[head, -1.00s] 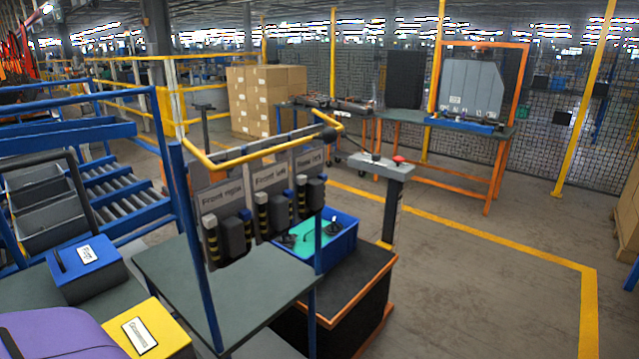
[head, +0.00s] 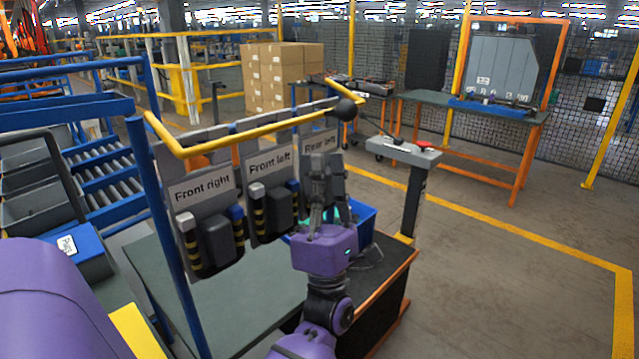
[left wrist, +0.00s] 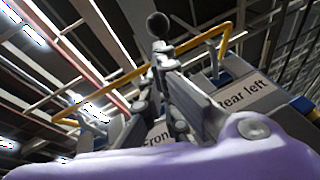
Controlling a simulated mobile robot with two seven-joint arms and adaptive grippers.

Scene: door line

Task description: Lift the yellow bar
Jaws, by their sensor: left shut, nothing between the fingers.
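The yellow bar (head: 255,133) runs along the top of the labelled panels, with bent ends and a black ball (head: 345,108) near its right end. It also crosses the left wrist view (left wrist: 195,43), with the black ball above the fingers. My purple left gripper (head: 322,160) points up in front of the rear left panel, its fingers just below the bar's right part. Its fingers (left wrist: 162,55) are shut with nothing between them. I see no contact with the bar. My right gripper is not in view.
The front right panel (head: 201,188) and front left panel (head: 269,164) hang below the bar, carrying striped dark units. A blue bin (head: 365,218) sits behind my gripper. A post with a red button (head: 424,144) stands to the right. The floor farther right is clear.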

